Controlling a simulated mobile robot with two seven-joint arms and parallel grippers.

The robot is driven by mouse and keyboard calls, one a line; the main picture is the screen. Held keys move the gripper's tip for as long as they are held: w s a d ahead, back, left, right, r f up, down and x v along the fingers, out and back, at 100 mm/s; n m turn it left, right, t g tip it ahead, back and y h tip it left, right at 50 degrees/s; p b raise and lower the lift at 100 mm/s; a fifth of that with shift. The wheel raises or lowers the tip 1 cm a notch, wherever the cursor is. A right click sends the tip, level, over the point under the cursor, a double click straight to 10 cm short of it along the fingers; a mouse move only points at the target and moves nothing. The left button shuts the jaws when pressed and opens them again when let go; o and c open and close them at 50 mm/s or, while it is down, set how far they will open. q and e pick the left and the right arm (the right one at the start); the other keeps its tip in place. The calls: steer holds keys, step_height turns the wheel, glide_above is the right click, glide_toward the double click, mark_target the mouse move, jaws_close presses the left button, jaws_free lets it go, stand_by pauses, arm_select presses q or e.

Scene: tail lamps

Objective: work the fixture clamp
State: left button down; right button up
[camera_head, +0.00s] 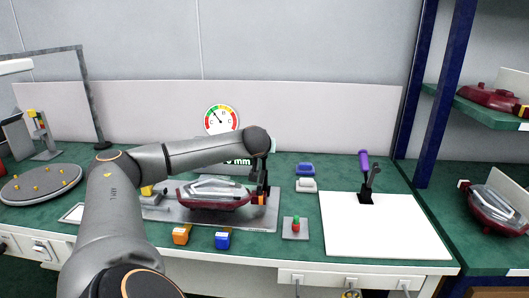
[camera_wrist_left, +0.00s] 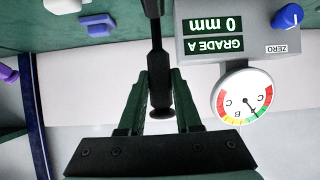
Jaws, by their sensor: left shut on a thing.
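A red tail lamp with a clear lens (camera_head: 215,193) lies on the grey fixture plate (camera_head: 232,222) in the middle of the bench. My left gripper (camera_head: 262,188) is at the lamp's right end, reaching down from above. In the left wrist view my left gripper (camera_wrist_left: 160,88) is shut on a dark rod-like clamp handle (camera_wrist_left: 157,52) with a round end. The rest of the clamp is mostly hidden behind the gripper; a small orange part shows below it. My right gripper is not in view.
A dial gauge (camera_head: 221,119) and a display box (camera_wrist_left: 236,32) reading 0 mm, GRADE A stand behind. A purple-handled tool (camera_head: 365,172) stands on the white board (camera_head: 385,232).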

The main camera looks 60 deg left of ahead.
arm_select(q)
steer(key=shift+r, duration=0.1)
stand_by(0.3)
steer(key=c, duration=0.6)
jaws_free()
steer(key=shift+s+d, duration=0.1)
steer(key=v, duration=1.2)
steer(key=shift+d, duration=0.15)
